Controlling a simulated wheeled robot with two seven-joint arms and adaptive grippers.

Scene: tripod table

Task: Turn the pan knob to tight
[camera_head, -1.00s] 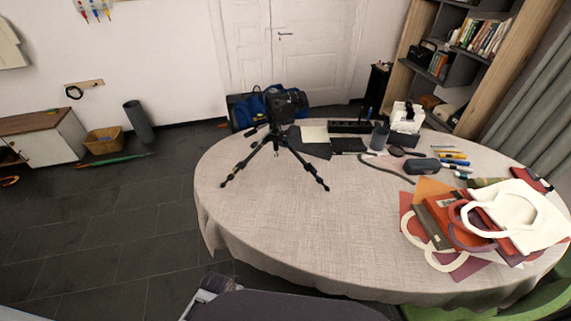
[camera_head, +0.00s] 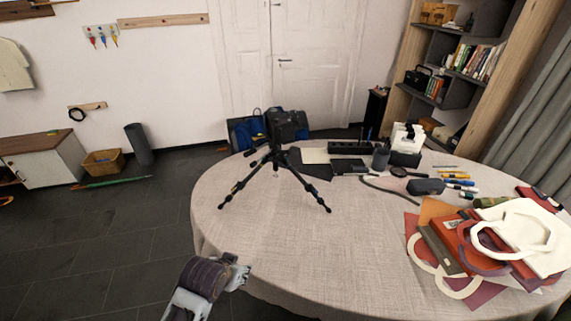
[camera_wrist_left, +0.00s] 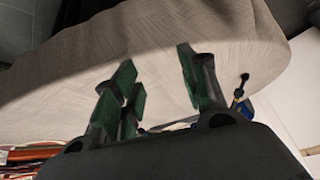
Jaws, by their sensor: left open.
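A black camera (camera_head: 287,124) sits on a small black tripod (camera_head: 273,172) with its legs spread, standing on the left part of the round table. The pan knob is too small to make out among the dark parts of the tripod head. My left gripper (camera_head: 238,272) is low in the head view, at the table's near left edge, well apart from the tripod. In the left wrist view its green-padded fingers (camera_wrist_left: 158,85) are spread and empty over the tablecloth. A thin dark tripod leg (camera_wrist_left: 240,88) appears to show right of the fingers there. My right gripper is not in view.
The round table (camera_head: 330,250) has a pale cloth, with free room in front of the tripod. Bags and folders (camera_head: 450,245) lie at the right.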

